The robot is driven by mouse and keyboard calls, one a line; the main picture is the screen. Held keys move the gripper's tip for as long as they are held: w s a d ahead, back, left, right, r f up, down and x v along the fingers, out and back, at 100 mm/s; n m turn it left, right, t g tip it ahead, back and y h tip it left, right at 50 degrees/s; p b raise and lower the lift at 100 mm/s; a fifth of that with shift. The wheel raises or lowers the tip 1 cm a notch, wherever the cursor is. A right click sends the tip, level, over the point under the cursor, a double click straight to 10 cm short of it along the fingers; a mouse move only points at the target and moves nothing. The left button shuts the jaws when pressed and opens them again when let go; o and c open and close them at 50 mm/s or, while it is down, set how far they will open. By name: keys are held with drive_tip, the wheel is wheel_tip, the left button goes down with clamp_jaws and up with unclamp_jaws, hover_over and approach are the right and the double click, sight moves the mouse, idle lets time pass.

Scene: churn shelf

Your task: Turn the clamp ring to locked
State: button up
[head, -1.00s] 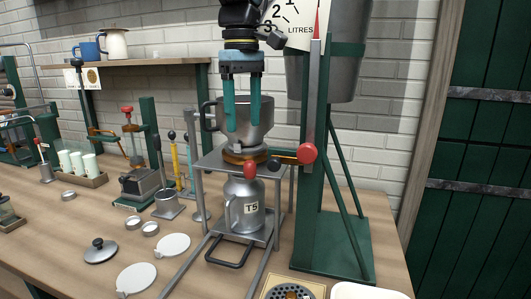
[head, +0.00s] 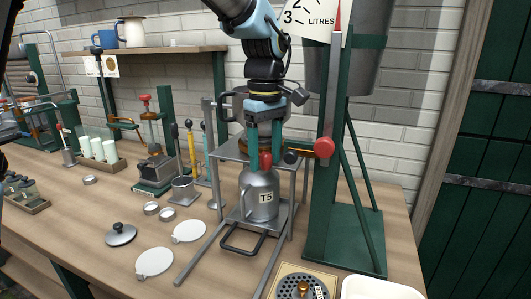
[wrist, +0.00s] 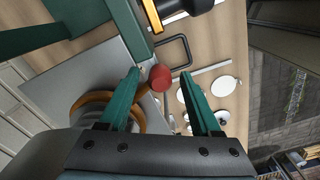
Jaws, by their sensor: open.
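The brown clamp ring (wrist: 84,102) sits around the base of the metal vessel on the stand; it shows in the wrist view and is mostly hidden behind my gripper in the head view. Its short handle ends in a red knob (wrist: 160,77), which points toward the front of the stand and also shows in the head view (head: 265,161). My gripper (head: 265,158) points down with its teal fingers open. In the wrist view the knob lies between the fingertips, nearer the left one. I cannot tell whether either finger touches it.
A metal can labelled T5 (head: 261,198) stands under the ring on the stand's lower shelf (head: 240,224). Close on the right, a green post (head: 322,220) carries a lever with another red knob (head: 324,148). White discs (head: 188,231) and a lid (head: 121,234) lie at front left.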

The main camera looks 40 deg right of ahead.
drive_tip(key=shift+c, duration=0.2)
clamp_jaws()
idle(0.3)
idle(0.9)
